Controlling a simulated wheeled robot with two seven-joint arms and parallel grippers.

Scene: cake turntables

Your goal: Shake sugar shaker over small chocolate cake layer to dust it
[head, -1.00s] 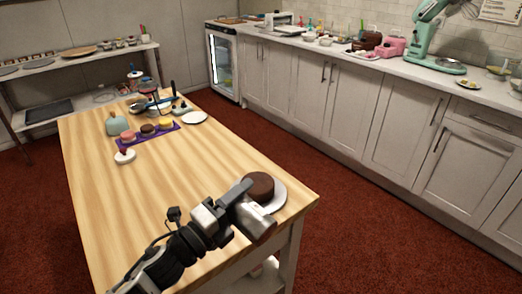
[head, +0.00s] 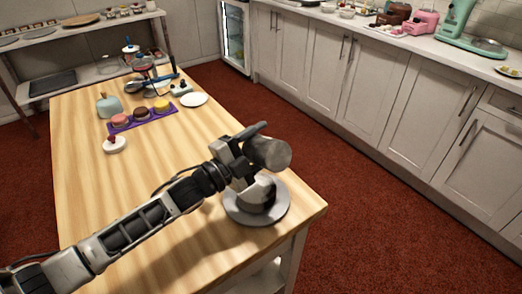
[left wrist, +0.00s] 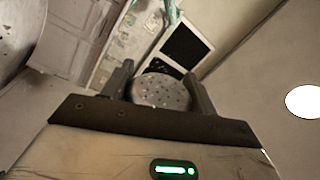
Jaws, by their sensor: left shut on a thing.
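My left gripper (head: 256,142) is shut on the sugar shaker (head: 268,154), a grey metal cylinder held tilted, nearly on its side, above the cake. In the left wrist view the perforated round top of the shaker (left wrist: 162,91) shows between the two fingers. The small chocolate cake layer (head: 270,196) sits on a round plate (head: 240,217) at the table's near right corner, below the gripper. The cake's right side looks dark brown; a pale area shows on its left and top, partly hidden by the gripper. My right gripper is not in view.
The wooden table (head: 140,210) is mostly clear around the plate.

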